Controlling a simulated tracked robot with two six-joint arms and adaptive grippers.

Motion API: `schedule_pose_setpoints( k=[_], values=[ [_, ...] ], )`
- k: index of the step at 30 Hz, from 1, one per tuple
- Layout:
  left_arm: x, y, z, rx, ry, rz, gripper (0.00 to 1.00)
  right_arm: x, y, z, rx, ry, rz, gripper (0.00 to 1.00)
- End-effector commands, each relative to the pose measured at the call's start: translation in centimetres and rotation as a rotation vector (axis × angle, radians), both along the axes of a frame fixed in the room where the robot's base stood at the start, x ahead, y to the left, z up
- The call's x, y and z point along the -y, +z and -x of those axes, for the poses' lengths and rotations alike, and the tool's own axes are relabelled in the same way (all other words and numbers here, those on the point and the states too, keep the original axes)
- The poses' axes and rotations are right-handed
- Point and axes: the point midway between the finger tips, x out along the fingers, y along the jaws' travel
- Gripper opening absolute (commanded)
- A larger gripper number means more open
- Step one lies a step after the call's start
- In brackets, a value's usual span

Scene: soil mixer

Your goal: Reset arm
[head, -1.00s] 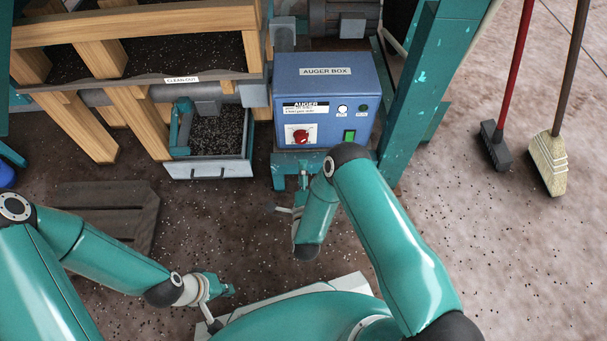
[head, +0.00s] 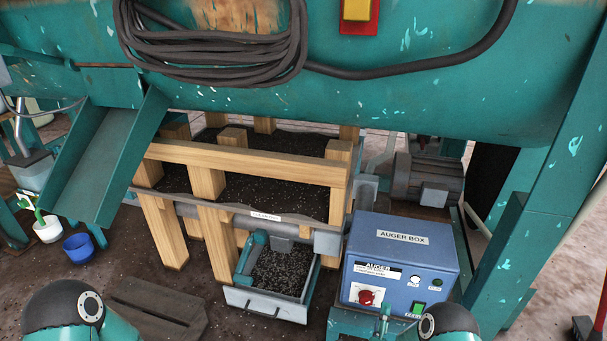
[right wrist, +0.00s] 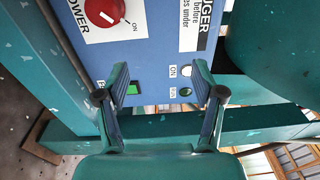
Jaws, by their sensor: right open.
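My right gripper (head: 384,318) is in front of the blue auger box (head: 403,240), low in the head view and partly hidden by my arm. In the right wrist view its two fingers (right wrist: 160,88) are apart and nothing is between them. They face the box panel (right wrist: 150,50); whether they touch it I cannot tell. A red power knob (head: 367,297) is on the panel; in the right wrist view the white mark of the knob (right wrist: 105,12) appears turned toward ON. A green switch (head: 418,308) is at the lower right of the panel. My left gripper is out of view.
A soil drawer (head: 270,310) stands open left of the box. Wooden framing (head: 250,160) holds dark soil. The teal mixer drum (head: 420,90) hangs above with a coiled cable (head: 210,60). A teal post (head: 545,190) stands right of the box. A blue pot (head: 78,248) is at left.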

Motion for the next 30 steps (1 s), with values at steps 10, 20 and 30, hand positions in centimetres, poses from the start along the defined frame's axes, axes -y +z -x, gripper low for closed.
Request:
schedule_pose_setpoints(
  k=[10,20,30],
  values=[
    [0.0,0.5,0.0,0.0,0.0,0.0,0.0,-2.0,-4.1,7.1,-0.765,0.457,0.274,0.68],
    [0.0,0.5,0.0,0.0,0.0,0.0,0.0,-8.1,-8.2,22.9,-1.192,1.202,0.575,0.68],
    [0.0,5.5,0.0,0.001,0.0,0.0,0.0,-9.0,-3.4,27.1,-1.206,1.502,0.73,0.68]
  ],
)
